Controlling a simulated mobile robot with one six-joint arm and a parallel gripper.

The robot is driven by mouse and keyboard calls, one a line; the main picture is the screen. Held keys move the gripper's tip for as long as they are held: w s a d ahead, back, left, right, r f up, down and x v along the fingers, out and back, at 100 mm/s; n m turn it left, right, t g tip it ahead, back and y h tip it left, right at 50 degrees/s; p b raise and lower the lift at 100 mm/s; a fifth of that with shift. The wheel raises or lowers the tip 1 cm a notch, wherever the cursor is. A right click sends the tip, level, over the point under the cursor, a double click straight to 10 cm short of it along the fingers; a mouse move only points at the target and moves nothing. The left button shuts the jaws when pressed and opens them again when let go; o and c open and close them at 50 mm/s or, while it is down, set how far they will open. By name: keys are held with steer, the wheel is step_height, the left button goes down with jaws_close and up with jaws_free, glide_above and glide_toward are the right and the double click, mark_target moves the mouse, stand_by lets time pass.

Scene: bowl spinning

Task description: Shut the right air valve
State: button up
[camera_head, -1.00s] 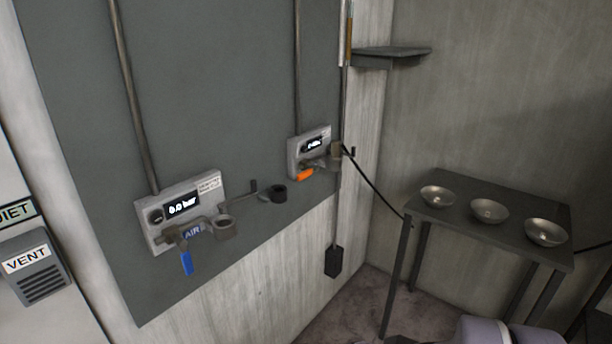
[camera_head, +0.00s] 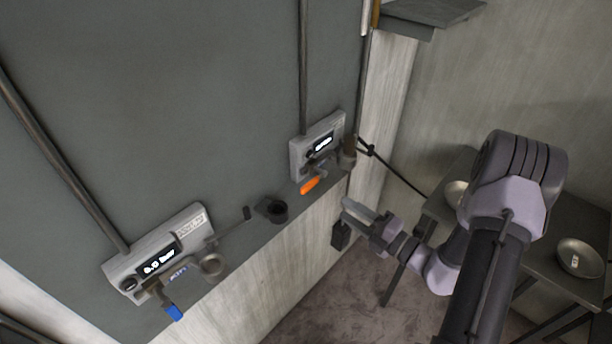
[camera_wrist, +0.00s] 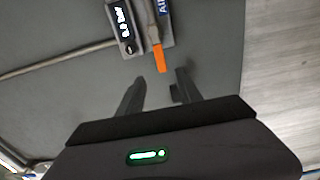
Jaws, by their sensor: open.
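The right air valve has an orange handle (camera_head: 310,185) below the right grey gauge box (camera_head: 318,147) on the wall panel. The handle slants down to the left in the head view. In the wrist view the orange handle (camera_wrist: 158,57) points toward the space between my fingertips, just ahead of them. My gripper (camera_wrist: 160,84) is open and empty there. In the head view my gripper (camera_head: 348,212) is right of and below the handle, apart from it. The gauge box (camera_wrist: 128,28) also shows in the wrist view, its display too blurred to read surely.
The left gauge box (camera_head: 158,253) has a blue-handled valve (camera_head: 172,312). A dark ring holder (camera_head: 271,209) juts from the panel between the boxes. A table (camera_head: 540,270) with metal bowls (camera_head: 579,258) stands at right, partly behind my arm. A black cable (camera_head: 395,172) hangs near the wall corner.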

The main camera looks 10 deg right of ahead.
mark_target(310, 187)
steer(key=b+x, duration=0.1)
steer(key=x, duration=1.3)
steer(key=shift+a+f, duration=0.1)
jaws_close()
stand_by(0.6)
